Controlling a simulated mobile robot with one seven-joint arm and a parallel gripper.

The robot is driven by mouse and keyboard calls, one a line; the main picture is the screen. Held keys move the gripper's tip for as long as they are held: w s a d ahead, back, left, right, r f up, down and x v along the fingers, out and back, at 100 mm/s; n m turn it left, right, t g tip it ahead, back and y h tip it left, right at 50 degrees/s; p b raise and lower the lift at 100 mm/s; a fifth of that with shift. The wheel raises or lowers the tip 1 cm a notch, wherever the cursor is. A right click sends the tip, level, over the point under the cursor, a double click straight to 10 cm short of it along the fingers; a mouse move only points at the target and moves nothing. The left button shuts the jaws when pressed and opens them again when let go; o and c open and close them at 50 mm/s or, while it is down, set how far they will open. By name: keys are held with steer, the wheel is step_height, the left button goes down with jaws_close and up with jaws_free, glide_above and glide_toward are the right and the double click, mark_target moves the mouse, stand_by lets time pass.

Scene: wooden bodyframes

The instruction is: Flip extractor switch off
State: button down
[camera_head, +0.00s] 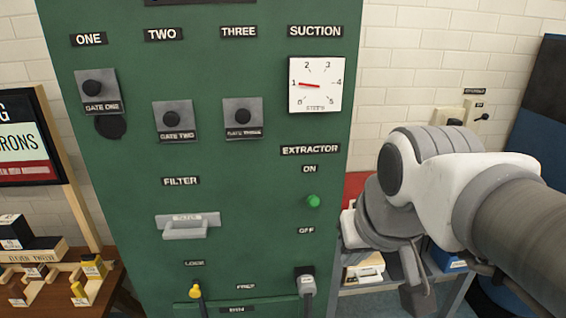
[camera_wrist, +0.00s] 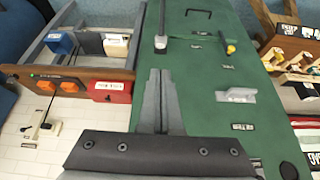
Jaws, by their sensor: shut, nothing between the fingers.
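The green panel (camera_head: 262,240) carries an EXTRACTOR label (camera_head: 310,150) with ON above and OFF below. A round green knob or lamp (camera_head: 313,201) sits just under ON; I cannot tell which it is. A light grey handle (camera_head: 306,280) is below OFF; it also shows in the wrist view (camera_wrist: 161,43).
A yellow-tipped lever (camera_head: 195,289) and a grey filter handle (camera_head: 187,226) are on the panel. A suction gauge (camera_head: 316,84) is above. A shelf unit (camera_head: 380,290) stands right of the panel, partly behind my arm. A wooden table (camera_head: 125,290) is left.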

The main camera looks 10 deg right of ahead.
steer(key=w+r+p, duration=0.1)
steer(key=w+r, duration=0.2)
steer(key=w, duration=0.4)
steer(key=w+d+r+y+p, duration=0.1)
steer(key=w+r, duration=0.3)
steer(key=w, duration=0.3)
steer(key=w+d+r+m+g+p, duration=0.1)
steer(key=w+r, duration=0.2)
steer(key=w, duration=0.4)
steer(key=shift+w+d+r+y, duration=0.15)
steer(key=shift+r+y, duration=0.1)
steer(key=shift+y, duration=0.05)
steer(key=shift+f, duration=0.15)
glide_above(311, 202)
steer(key=w+d, duration=0.2)
steer(key=f, duration=1.1)
steer(key=shift+s+f, duration=0.25)
steer(key=shift+s+a+f, duration=0.15)
steer(key=shift+s+f, duration=0.05)
steer(key=shift+f, duration=0.35)
steer(key=shift+f+b, duration=0.1)
steer(key=shift+b, duration=0.25)
